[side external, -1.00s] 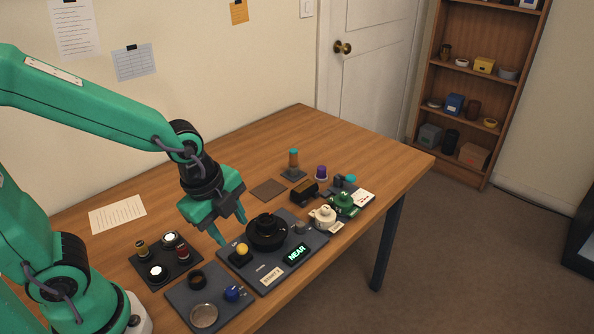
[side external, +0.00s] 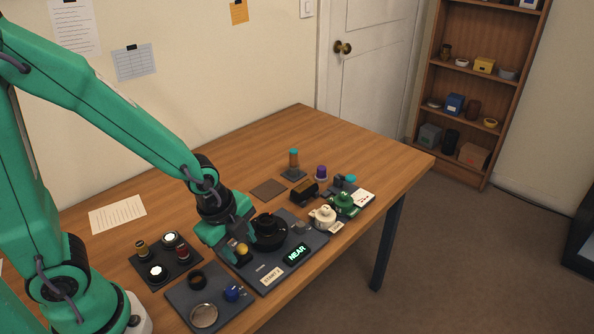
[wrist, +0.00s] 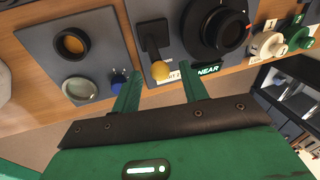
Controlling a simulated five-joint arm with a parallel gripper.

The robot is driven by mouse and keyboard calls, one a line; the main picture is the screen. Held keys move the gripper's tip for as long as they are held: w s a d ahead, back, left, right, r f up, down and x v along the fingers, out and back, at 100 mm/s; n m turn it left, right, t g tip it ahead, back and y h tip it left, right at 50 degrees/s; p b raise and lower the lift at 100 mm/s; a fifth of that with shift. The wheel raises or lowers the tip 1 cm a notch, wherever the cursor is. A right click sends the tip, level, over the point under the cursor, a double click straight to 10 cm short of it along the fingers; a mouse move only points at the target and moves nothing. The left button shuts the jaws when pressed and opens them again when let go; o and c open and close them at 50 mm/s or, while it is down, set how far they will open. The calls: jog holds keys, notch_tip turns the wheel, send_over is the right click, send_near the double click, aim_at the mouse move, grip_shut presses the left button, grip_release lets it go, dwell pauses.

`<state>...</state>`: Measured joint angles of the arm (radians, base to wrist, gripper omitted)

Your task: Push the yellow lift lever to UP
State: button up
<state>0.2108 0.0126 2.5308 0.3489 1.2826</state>
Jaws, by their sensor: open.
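The yellow lift lever (side external: 242,249) is a yellow ball knob on a dark base at the left end of a grey panel (side external: 263,281). In the wrist view the yellow knob (wrist: 160,70) shows ahead of my gripper, between the lines of its two fingers. My gripper (side external: 238,256) is open, low over the panel at the lever, with its fingers around or beside the knob. In the wrist view its green fingers (wrist: 162,88) are apart with nothing held. I cannot tell whether a finger touches the lever. A lit display (side external: 297,253) reads NEAR.
A black round lens part (side external: 268,230) stands on the panel just beside the lever. A plate with a blue knob (side external: 232,293) and a glass disc (side external: 204,316) lies at the front left. White and green dials (side external: 323,215) stand to the right. The table's back is mostly clear.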

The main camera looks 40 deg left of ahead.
jog(key=shift+f, duration=0.1)
grip_shut()
jog(key=shift+a+r+n, duration=0.2)
jog(key=shift+a+n, duration=0.1)
jog(key=shift+a, duration=0.25)
grip_release()
jog(key=shift+r, duration=0.2)
jog(key=v, duration=0.7)
jog(key=shift+s+r, duration=0.15)
jog(key=shift+s, duration=0.05)
dwell(0.4)
dwell(0.3)
